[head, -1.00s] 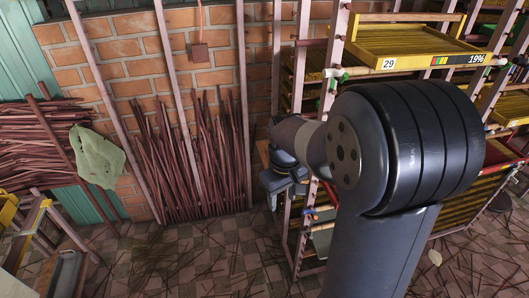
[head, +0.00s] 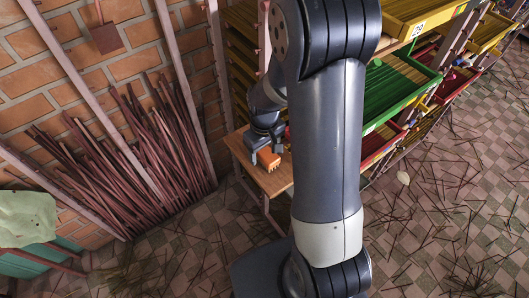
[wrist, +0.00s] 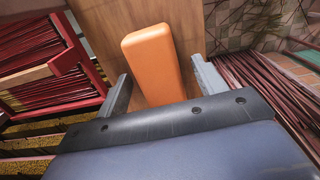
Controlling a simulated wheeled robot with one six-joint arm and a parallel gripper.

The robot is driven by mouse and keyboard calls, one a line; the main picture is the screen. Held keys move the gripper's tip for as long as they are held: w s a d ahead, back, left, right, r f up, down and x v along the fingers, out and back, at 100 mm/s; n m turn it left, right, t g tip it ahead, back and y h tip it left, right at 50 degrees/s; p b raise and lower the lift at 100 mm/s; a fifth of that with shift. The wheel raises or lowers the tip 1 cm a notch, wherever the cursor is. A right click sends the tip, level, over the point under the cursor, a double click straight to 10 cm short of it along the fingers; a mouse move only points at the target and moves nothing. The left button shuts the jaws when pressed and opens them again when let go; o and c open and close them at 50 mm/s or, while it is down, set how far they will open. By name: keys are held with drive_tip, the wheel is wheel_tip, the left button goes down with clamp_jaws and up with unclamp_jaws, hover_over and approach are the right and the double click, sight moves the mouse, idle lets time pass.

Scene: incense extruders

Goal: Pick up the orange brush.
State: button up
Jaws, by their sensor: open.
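The orange brush (wrist: 152,62) lies on a wooden table top (wrist: 102,20) in the wrist view, its orange block pointing away from me. My gripper (wrist: 158,85) is open, with one grey finger on each side of the brush and a gap to both. The brush's near end is hidden behind the gripper body. In the head view my gripper (head: 257,157) is low over the small wooden table (head: 273,181), right at the orange brush (head: 269,160). I cannot tell how far the fingertips are above the table.
A rack with yellow, green (head: 402,92) and red trays stands to the right of the table. Brown sticks (head: 130,160) lean on the brick wall at left. In the wrist view a red tray of sticks (wrist: 55,75) is close at left. The tiled floor is littered with thin sticks.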

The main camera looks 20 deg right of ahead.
sight(264, 150)
drive_tip(key=shift+f, duration=0.1)
drive_tip(key=c, duration=1.1)
wheel_tip(264, 150, up, 10)
drive_tip(key=shift+r+b, duration=0.1)
drive_tip(key=shift+b, duration=0.35)
